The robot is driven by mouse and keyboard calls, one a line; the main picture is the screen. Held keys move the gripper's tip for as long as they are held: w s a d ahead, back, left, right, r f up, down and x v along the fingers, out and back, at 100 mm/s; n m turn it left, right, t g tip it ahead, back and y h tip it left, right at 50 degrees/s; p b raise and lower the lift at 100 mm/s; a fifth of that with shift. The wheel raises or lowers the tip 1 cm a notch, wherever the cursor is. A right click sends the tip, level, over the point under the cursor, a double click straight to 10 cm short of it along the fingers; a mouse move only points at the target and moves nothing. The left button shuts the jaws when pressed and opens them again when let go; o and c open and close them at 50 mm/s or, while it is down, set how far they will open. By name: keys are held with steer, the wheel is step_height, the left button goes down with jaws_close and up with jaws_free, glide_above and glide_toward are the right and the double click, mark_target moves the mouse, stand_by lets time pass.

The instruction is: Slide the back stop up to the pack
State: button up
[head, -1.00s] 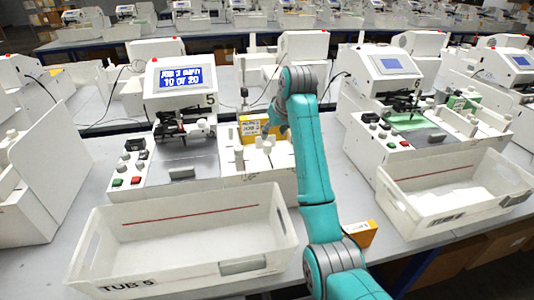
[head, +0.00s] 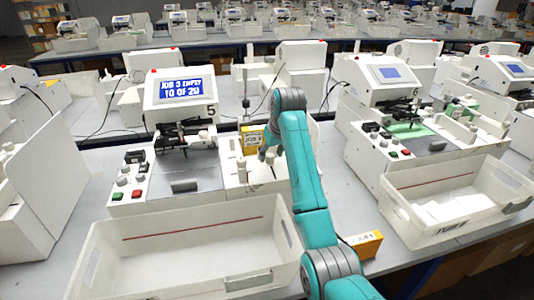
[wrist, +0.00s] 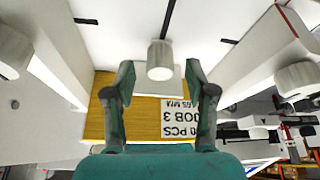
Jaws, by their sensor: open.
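The pack, a yellow block with a white label reading JOB 3 (head: 251,139), stands at the back of the white feeder bed of machine 5. In the wrist view the yellow pack (wrist: 150,122) lies behind my fingers, partly hidden by them. A white round knob (wrist: 160,60), which looks like the back stop's, stands ahead of and between my fingertips, apart from both. The rest of the back stop is hard to make out against the white bed. My gripper (wrist: 160,82) is open and empty; in the head view my gripper (head: 267,155) is low over the bed, partly hidden by my arm.
White side walls flank the bed, and another white knob (wrist: 297,77) stands at right in the wrist view. The machine's screen (head: 180,88) reads JOB 3 EMPTY, 10 OF 20. An empty white tub (head: 190,245) sits in front. Another yellow box (head: 363,244) lies right of my arm.

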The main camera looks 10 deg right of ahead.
steer(key=shift+x, duration=0.85)
jaws_close()
steer(key=shift+w, duration=1.85)
jaws_free()
steer(key=shift+r, duration=0.15)
